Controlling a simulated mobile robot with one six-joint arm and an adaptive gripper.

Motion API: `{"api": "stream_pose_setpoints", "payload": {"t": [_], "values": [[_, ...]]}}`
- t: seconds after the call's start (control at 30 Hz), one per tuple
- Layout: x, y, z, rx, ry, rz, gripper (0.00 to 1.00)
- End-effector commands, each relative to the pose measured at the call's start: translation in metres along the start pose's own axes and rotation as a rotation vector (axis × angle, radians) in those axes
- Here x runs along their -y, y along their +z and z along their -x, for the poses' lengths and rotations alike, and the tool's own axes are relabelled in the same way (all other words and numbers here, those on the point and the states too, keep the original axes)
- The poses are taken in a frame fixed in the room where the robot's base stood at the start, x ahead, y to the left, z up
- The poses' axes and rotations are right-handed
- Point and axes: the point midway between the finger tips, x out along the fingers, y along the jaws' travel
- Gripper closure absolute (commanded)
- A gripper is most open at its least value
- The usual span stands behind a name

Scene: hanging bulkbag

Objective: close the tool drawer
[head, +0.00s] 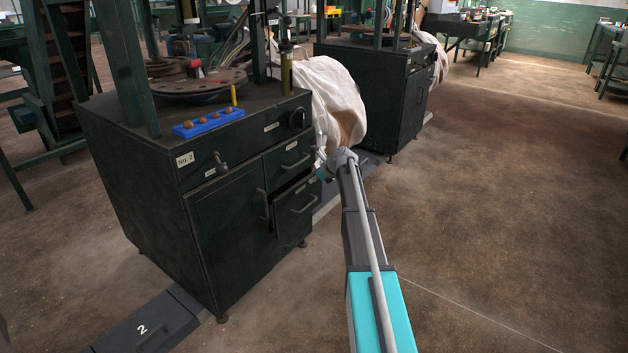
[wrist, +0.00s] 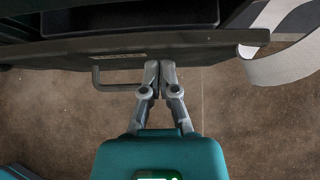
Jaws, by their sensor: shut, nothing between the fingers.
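The dark green cabinet (head: 225,215) stands left of centre in the head view. Its lower right drawer (head: 295,213) sticks out a little, with a dark gap above its front. In the wrist view the drawer front (wrist: 200,43) runs across the top, with its bar handle (wrist: 97,78) to the left and the open inside behind it. My gripper (wrist: 160,66) is shut and empty, its fingertips right at the drawer front, to the right of the handle. I cannot tell whether they touch. In the head view my arm mostly hides the gripper.
A second drawer (head: 290,158) above is shut. A white bulk bag (head: 333,100) hangs close to the right of the cabinet. A blue tray (head: 208,122) with several small brown pieces sits on the cabinet top. The floor (head: 490,210) to the right is clear.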

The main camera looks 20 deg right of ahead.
Motion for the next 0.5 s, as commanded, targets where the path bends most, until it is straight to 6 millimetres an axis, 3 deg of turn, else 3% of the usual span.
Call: {"api": "stream_pose_setpoints", "payload": {"t": [0.27,0.5], "values": [[0.002,-0.017,0.016,0.000,0.000,0.002,1.00],[0.003,-0.014,0.047,0.000,0.001,0.001,1.00]]}}
